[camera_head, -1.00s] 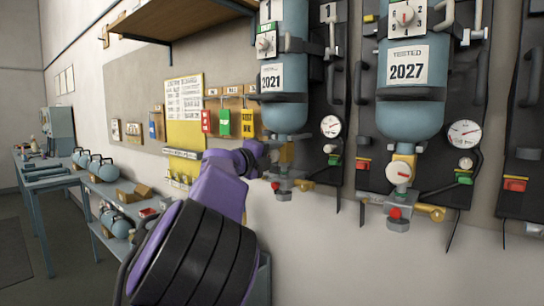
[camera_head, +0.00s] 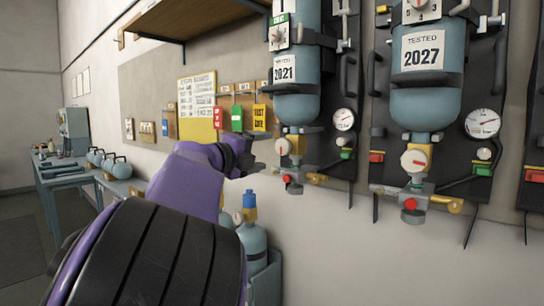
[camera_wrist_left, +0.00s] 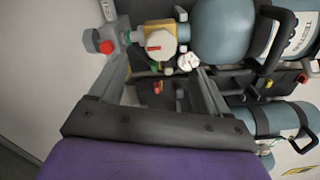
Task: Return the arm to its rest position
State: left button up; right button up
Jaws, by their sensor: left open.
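My left arm comes in from the lower left. Its gripper (camera_head: 252,166) is open and appears empty, just left of the valve under the set labelled 2021 (camera_head: 297,68). In the left wrist view its two fingers (camera_wrist_left: 163,62) stand apart, with a white knob (camera_wrist_left: 160,43) and a red knob (camera_wrist_left: 106,47) showing beyond them. Whether either finger touches the valve cannot be told. The set labelled 2027 (camera_head: 424,54) hangs to the right. My right gripper is not in view.
Gauges (camera_head: 483,123) and hoses stick out from the wall boards. A wooden shelf (camera_head: 185,18) overhangs at upper left. A blue cylinder with a blue top (camera_head: 252,240) stands low behind my arm. A bench (camera_head: 62,172) runs along the far left; floor there is open.

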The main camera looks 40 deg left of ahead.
pick_arm(q)
jog(key=shift+s, duration=0.2)
dwell(0.4)
